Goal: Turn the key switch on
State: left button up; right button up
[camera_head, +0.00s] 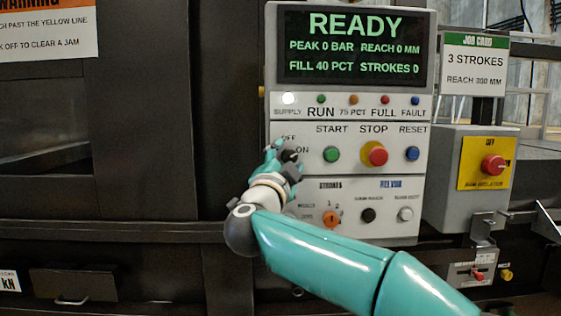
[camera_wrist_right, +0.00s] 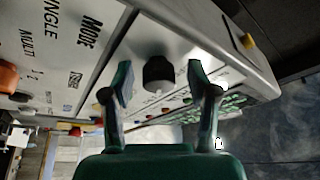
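The key switch, a black round knob (camera_wrist_right: 158,72), sits on the light grey control panel (camera_head: 350,170) beside the OFF and ON labels. In the head view my right gripper (camera_head: 282,158) is in front of it and mostly hides it. In the right wrist view the two fingers of my right gripper (camera_wrist_right: 160,80) are open, one on each side of the knob, with visible gaps to it. The knob's exact turn position cannot be told. The display (camera_head: 352,47) reads READY, and the SUPPLY lamp (camera_head: 288,98) is white. My left gripper is not in view.
A green START button (camera_head: 331,154), red STOP button (camera_head: 375,154) and blue RESET button (camera_head: 412,153) lie right of my gripper. An orange selector (camera_head: 331,218) sits below. A grey box with a red rotary switch (camera_head: 493,165) stands at the right.

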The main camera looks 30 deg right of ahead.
jog(key=shift+s, duration=0.15)
jog(key=v, duration=1.2)
jog(key=shift+d, duration=0.1)
